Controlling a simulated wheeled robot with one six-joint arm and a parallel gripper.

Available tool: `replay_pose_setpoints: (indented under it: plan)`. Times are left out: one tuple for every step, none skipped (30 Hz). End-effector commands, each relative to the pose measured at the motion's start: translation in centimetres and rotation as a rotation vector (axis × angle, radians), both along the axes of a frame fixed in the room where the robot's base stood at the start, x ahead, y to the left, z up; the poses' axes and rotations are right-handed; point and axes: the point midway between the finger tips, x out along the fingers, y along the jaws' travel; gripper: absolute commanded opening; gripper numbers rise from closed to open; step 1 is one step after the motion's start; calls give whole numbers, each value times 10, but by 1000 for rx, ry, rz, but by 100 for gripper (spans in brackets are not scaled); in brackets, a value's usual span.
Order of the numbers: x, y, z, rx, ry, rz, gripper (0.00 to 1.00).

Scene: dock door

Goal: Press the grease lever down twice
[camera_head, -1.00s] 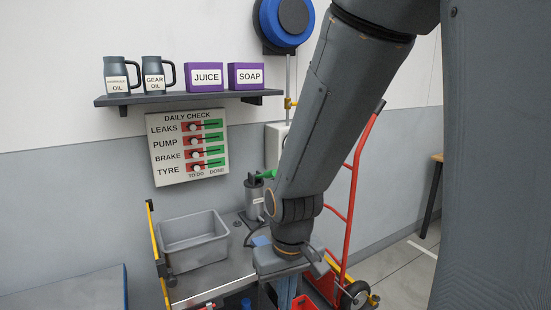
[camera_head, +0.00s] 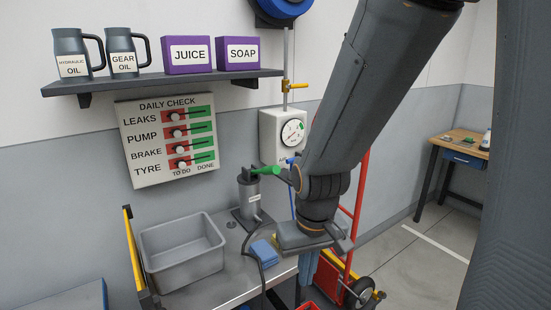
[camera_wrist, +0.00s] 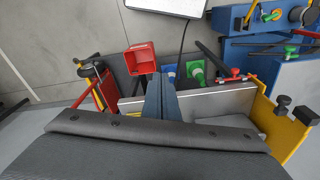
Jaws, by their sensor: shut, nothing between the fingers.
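The grease lever (camera_head: 264,170) is a green handle on top of a grey upright cylinder (camera_head: 250,200) on the cart, in the head view. The handle sticks out to the right, about level. The cylinder's small label is too small to read. My gripper (camera_head: 308,270) is to the right of the lever and lower, pointing down, apart from it. In the wrist view its blue-grey fingers (camera_wrist: 160,97) are together and hold nothing. I cannot tell whether the lever shows in the wrist view.
A grey bin (camera_head: 182,250) and a blue cloth (camera_head: 262,252) are on the cart top. A gauge box (camera_head: 275,130) hangs behind the lever. A red hand truck (camera_head: 361,205) stands right of my gripper. A red box (camera_wrist: 140,58) shows in the wrist view.

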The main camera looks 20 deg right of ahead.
Motion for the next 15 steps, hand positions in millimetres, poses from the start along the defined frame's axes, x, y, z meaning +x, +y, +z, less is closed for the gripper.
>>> replay_pose_setpoints:
  plan:
    - [5, -2, 2, -6, -12, -4, 0]
    - [10, -5, 4, -12, -24, -5, 0]
    - [18, -10, 8, -24, -47, -13, 0]
    - [27, -16, 12, -36, -71, -18, 0]
    - [38, -22, 17, -49, -100, -23, 0]
    - [56, -31, 26, -67, -148, -31, 0]
    - [71, -38, 34, -80, -190, -38, 0]
    - [88, -44, 43, -92, -236, -43, 0]
    - [112, -53, 57, -102, -304, -49, 0]
    - [129, -59, 68, -107, -354, -52, 0]
    - [147, -64, 80, -106, -405, -51, 0]
    - [169, -69, 96, -100, -472, -50, 0]
    - [185, -72, 108, -91, -518, -45, 0]
    - [200, -74, 119, -78, -562, -37, 0]
    - [218, -75, 135, -57, -615, -28, 0]
